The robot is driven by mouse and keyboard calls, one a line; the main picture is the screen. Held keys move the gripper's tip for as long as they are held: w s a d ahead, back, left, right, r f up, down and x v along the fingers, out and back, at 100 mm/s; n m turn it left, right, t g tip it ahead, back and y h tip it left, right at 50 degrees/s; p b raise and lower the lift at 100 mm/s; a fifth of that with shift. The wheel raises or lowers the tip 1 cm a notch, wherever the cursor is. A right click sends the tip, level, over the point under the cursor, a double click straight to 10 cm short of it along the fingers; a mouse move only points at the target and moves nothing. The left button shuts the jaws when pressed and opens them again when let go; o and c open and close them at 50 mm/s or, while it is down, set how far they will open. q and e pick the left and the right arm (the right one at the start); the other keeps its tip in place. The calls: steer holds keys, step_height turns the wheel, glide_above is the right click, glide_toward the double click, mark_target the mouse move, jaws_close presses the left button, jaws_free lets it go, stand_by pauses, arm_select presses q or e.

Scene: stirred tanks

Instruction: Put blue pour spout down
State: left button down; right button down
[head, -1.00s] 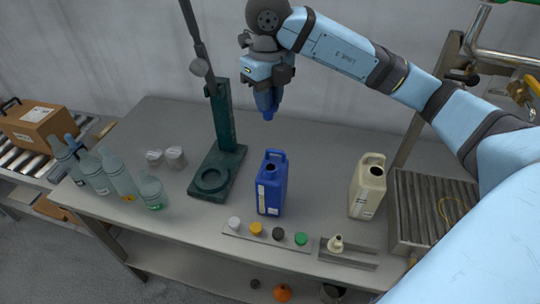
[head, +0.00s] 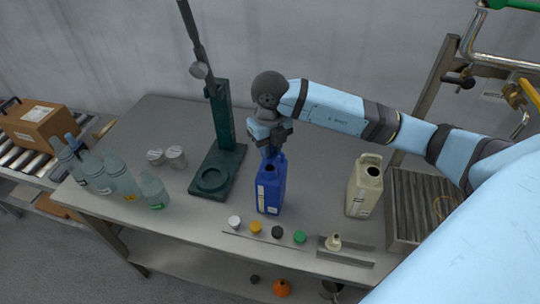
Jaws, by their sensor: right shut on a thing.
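My right gripper (head: 269,143) points down and is shut on the blue pour spout (head: 268,152). The spout is at the top of the blue jug (head: 271,195), over its mouth. The spout and jug share a colour and the gripper covers part of them, so I cannot tell whether the spout touches the mouth or is seated in it. The jug stands upright on the grey table (head: 312,215). My left gripper is not in view.
A cream jug (head: 365,190) stands to the right, beside a ribbed tray (head: 394,225). A green stand (head: 222,165) rises behind left. Several caps, including a green one (head: 300,237), line the front rack. Clear bottles (head: 118,175) stand at left.

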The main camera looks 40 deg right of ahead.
mark_target(270, 161)
step_height(270, 161, down, 4)
steer(key=shift+f+p, duration=0.25)
steer(key=shift+p, duration=0.15)
steer(key=shift+f, duration=0.1)
steer(key=shift+f+b, duration=0.4)
steer(key=shift+b, duration=0.1)
steer(key=c, duration=1)
jaws_free()
steer(key=shift+r, duration=0.1)
steer(key=shift+r, duration=0.1)
